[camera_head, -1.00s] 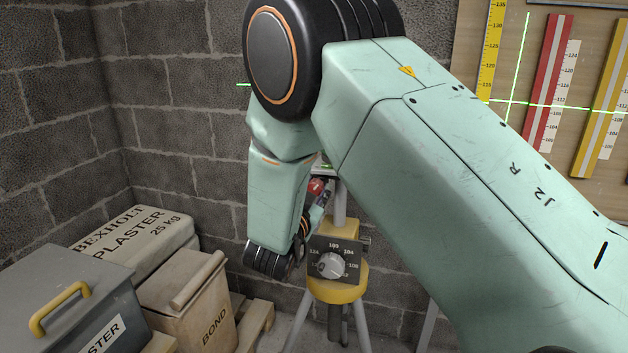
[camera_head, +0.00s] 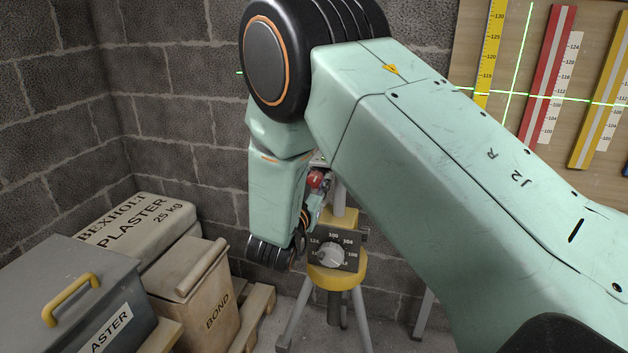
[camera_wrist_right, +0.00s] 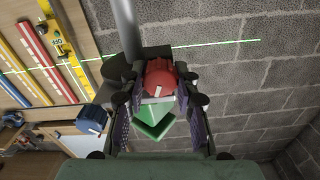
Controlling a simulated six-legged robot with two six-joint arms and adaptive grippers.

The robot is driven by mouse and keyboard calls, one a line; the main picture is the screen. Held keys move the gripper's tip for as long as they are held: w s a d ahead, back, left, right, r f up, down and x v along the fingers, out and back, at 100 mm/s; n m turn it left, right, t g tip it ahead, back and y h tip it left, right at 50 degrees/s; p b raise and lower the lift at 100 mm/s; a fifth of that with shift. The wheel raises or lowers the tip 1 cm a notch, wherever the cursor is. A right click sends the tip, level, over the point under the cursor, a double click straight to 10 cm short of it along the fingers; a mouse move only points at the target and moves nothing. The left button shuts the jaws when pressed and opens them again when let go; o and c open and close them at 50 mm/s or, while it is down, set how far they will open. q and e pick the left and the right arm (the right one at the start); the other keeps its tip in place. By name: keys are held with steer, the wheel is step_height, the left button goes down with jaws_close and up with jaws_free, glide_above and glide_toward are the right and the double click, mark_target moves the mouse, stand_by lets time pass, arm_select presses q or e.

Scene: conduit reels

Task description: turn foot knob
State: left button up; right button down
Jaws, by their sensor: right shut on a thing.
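In the right wrist view a red knob (camera_wrist_right: 160,78) with a white mark sits between the two fingers of my right gripper (camera_wrist_right: 160,100). The gripper is shut on it. A bright green piece (camera_wrist_right: 154,122) lies just below the knob there. In the head view the red knob (camera_head: 316,179) shows small beside my forearm, above a yellow tripod head (camera_head: 337,275). My right gripper (camera_head: 318,198) is partly hidden behind my wrist. The tripod head carries a dark dial plate with a grey knob (camera_head: 331,256). A blue knob (camera_wrist_right: 89,118) shows left of the fingers. My left gripper is not in view.
Block walls rise behind. A board with measuring strips (camera_head: 548,75) is at right, crossed by green laser lines (camera_head: 513,70).

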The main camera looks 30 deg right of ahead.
steer(key=c, duration=1.4)
jaws_free()
steer(key=o, duration=0.4)
steer(key=shift+w+d+f, duration=0.15)
